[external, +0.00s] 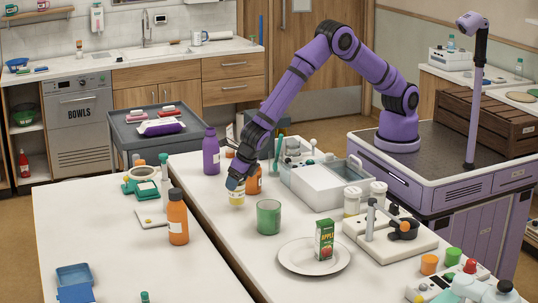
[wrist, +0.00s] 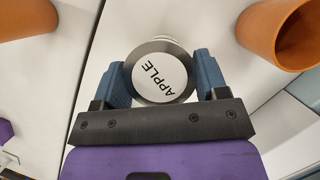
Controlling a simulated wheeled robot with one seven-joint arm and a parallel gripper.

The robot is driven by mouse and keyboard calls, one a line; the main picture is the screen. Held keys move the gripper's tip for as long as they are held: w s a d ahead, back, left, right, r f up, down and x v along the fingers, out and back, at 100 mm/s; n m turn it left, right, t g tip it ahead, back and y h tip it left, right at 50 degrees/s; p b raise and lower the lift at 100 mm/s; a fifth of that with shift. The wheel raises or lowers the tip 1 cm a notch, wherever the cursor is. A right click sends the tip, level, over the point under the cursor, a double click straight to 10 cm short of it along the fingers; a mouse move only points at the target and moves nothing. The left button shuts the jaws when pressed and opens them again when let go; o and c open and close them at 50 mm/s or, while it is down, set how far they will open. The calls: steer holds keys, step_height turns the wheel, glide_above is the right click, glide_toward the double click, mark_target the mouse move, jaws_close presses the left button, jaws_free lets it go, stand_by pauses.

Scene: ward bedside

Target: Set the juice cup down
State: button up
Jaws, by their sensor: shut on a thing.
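The juice cup (external: 237,198) is a small container with a yellow and white side, upright under my gripper (external: 236,184) at the left edge of the right-hand white table. In the wrist view its round white lid (wrist: 160,78) reads "APPLE". The blue fingers of my gripper (wrist: 162,76) are shut on it from both sides. The cup's base is at or just above the tabletop; I cannot tell whether it touches. The fingers hide part of its sides.
A green tumbler (external: 268,217) stands front right. A plate (external: 296,262) holds an apple juice carton (external: 324,240). A gap separates the two tables. The tabletop front left of the tumbler is clear.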

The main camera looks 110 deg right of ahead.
steer(key=shift+f, duration=0.95)
steer(key=shift+f, duration=0.15)
steer(key=o, duration=1)
steer(key=v, duration=1.2)
